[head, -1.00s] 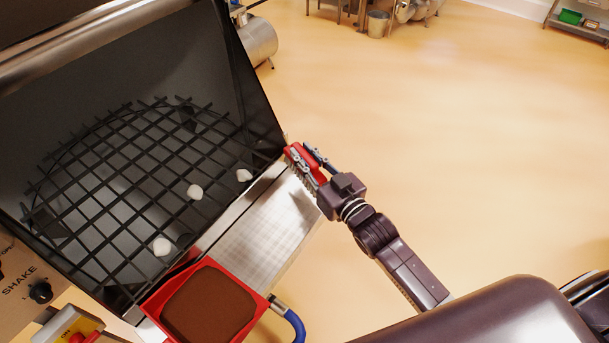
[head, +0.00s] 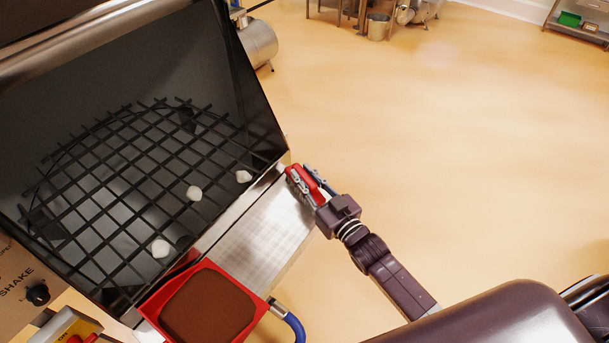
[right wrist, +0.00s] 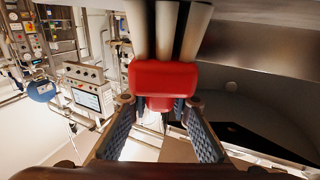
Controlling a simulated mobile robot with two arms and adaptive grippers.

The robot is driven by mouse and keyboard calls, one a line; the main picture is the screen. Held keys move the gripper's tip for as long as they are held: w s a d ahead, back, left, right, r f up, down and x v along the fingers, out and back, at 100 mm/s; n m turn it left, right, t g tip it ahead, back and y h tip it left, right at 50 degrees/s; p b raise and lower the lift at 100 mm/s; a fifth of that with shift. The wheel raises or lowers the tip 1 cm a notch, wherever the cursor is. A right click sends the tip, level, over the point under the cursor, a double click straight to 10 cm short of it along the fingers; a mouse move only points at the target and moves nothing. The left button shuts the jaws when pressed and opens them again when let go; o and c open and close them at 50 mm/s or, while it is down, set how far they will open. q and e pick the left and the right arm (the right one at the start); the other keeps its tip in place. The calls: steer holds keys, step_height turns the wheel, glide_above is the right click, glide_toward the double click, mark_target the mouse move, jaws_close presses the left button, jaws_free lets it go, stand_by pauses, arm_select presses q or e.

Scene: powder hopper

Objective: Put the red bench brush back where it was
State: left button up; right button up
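The red bench brush (head: 302,184) is at the right end of the steel ledge (head: 262,228), by the hopper's front right corner. My right gripper (head: 316,183) has a finger on each side of it and is shut on it. In the right wrist view, the brush's red block (right wrist: 165,78) sits between the fingertips of the right gripper (right wrist: 161,106), with pale thick shapes above it. In the head view the bristles are mostly hidden, and I cannot tell whether the brush touches the ledge. My left gripper is not in view.
The hopper's black grid (head: 140,190) carries several white lumps (head: 194,193). A red tray of brown powder (head: 172,285) stands at the near end of the ledge, beside a blue-handled tool (head: 293,322). A control panel (head: 25,280) is at lower left. Open floor lies right.

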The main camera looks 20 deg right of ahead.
steer(key=o, duration=0.4)
steer(key=shift+r, duration=0.15)
steer(key=v, duration=1.2)
steer(key=shift+b, duration=0.3)
